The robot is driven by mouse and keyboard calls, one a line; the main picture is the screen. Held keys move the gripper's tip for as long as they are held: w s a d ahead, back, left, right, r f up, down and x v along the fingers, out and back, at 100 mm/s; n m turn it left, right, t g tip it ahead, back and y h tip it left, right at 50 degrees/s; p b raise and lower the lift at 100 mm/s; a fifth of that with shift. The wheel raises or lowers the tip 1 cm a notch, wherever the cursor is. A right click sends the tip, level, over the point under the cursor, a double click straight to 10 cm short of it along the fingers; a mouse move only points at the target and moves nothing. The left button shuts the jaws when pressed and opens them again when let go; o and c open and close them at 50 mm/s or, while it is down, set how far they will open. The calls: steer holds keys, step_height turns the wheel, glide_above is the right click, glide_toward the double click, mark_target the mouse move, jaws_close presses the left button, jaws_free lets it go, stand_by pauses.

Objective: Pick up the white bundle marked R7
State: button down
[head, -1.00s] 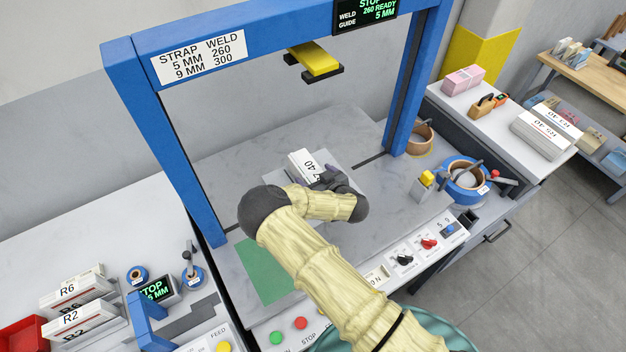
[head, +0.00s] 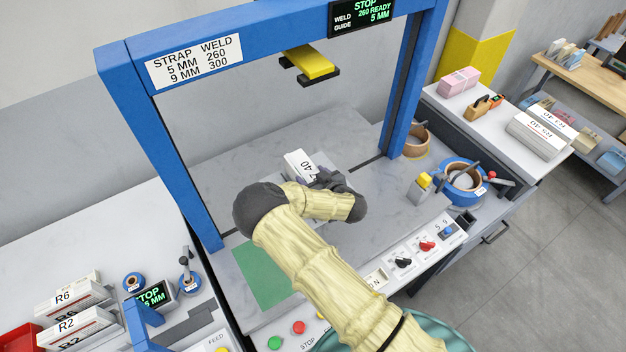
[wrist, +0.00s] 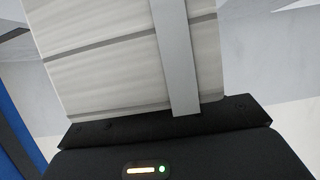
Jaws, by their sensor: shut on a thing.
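A white bundle (head: 298,163) is at my gripper (head: 335,182), over the grey bed of the strapping machine. Its top label is partly covered by the gripper; I can make out characters like "7 40" but cannot read R7. In the wrist view the bundle (wrist: 105,65) fills the upper middle, with layered pages and a pale strap (wrist: 177,55) across it. It sits against the black gripper body. My gripper is shut on this bundle. The fingertips are hidden, and I cannot tell whether the bundle touches the bed.
The blue frame (head: 165,150) arches over the bed, with a yellow weld head (head: 309,63) above. Bundles marked R6 (head: 68,298) and R2 (head: 75,326) stand at lower left. A yellow-topped block (head: 420,190) and blue reel (head: 463,180) are right.

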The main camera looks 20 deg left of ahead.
steer(key=shift+r+b, duration=0.95)
steer(key=shift+r, duration=3.45)
